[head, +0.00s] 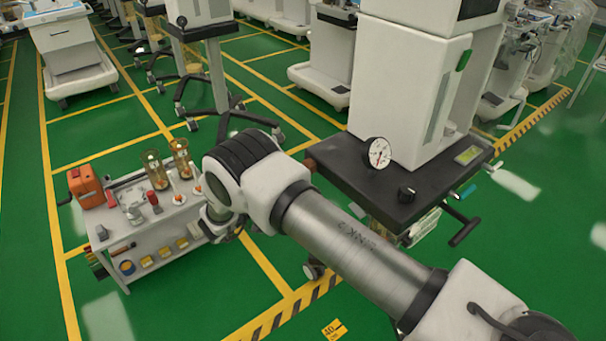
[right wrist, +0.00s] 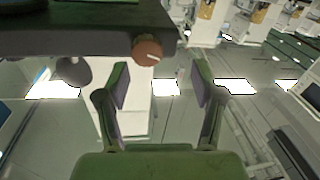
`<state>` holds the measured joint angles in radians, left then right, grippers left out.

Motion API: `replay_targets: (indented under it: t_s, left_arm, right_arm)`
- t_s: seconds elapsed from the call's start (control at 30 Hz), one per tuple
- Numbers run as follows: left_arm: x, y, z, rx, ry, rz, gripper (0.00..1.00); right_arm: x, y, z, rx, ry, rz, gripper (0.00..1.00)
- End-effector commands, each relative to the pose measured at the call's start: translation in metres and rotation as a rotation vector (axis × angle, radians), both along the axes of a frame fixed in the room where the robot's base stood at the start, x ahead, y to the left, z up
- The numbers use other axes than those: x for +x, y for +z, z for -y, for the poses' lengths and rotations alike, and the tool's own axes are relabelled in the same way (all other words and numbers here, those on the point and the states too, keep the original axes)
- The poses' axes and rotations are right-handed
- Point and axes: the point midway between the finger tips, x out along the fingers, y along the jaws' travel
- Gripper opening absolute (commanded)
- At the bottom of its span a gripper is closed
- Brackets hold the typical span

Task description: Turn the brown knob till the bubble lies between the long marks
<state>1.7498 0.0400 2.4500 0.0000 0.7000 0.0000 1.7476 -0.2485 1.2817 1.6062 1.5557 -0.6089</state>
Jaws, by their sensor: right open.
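The brown knob (head: 310,164) sits on the left edge of the dark cart top (head: 372,205). In the right wrist view the brown knob (right wrist: 148,52) shows a pale line on its face. My right gripper (right wrist: 160,82) is open and empty, its two green fingers with dark pads below the knob in that view, apart from it. In the head view the wrist of my right arm hides that gripper. A yellow-green level vial (head: 468,155) lies at the cart top's right side. Its bubble and marks are too small to tell. My left gripper is not in view.
A round white dial gauge (head: 379,153) and a black knob (head: 407,193) stand on the cart top, before a tall white housing (head: 408,85). A small trolley (head: 155,232) with an orange device and amber jars is at the left. Green floor lies between.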

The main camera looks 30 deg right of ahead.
Motion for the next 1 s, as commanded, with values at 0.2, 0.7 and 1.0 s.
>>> replay_targets:
  t_s: [0.2,0.7,1.0]
  left_arm:
    - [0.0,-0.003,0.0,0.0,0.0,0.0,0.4]
    - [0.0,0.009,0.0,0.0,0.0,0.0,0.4]
    - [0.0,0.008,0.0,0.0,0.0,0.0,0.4]
  right_arm:
    - [-0.006,0.012,-0.009,0.02,-0.147,0.045,0.68]
    - [0.0,0.011,0.063,0.02,-0.142,0.046,0.68]
    - [0.0,0.011,0.063,0.02,-0.141,0.046,0.25]
